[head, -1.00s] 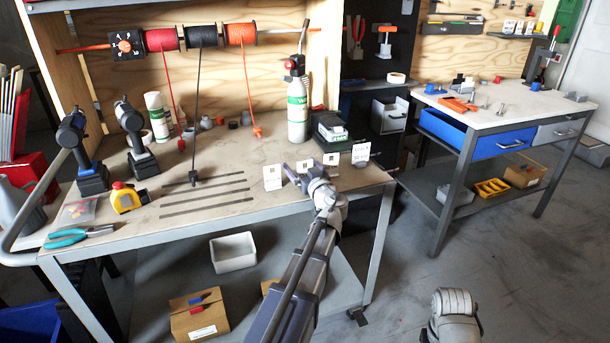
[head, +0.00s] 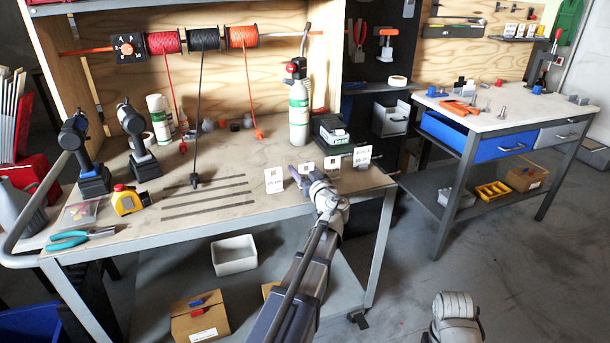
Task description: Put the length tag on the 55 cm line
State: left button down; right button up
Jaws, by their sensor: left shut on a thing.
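Several small white tags stand along the right part of the workbench: one at the left (head: 274,180), a second (head: 308,165), a third (head: 332,162) and one at the right (head: 362,155). Their print is too small to read surely. My left gripper (head: 300,177) is shut among them, low over the bench; its grip is partly hidden. It appears to hold the second tag, just behind its fingers. Several dark measuring lines (head: 205,197) lie on the bench to the left, their length labels not readable.
Cord spools (head: 203,39) hang above, a black cord reaching down beside the lines. A green-white bottle (head: 299,115) and a dark device (head: 330,130) stand behind the tags. A yellow tape measure (head: 128,200) and pliers (head: 82,237) lie at left.

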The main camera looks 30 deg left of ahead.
pick_arm(q)
notch_tip(320, 180, up, 24)
jog(key=p, duration=2.3)
jog(key=shift+f+p, duration=0.15)
jog(key=shift+p, duration=0.15)
jog(key=shift+f, duration=0.1)
notch_tip(320, 180, down, 14)
jog(key=b, duration=1.3)
jog(key=shift+r+b, duration=0.25)
jog(key=shift+b, duration=0.1)
notch_tip(320, 180, down, 10)
jog(key=b, duration=0.9)
jog(key=shift+r, duration=0.2)
jog(key=shift+f+b, duration=0.1)
jog(key=shift+b, duration=0.25)
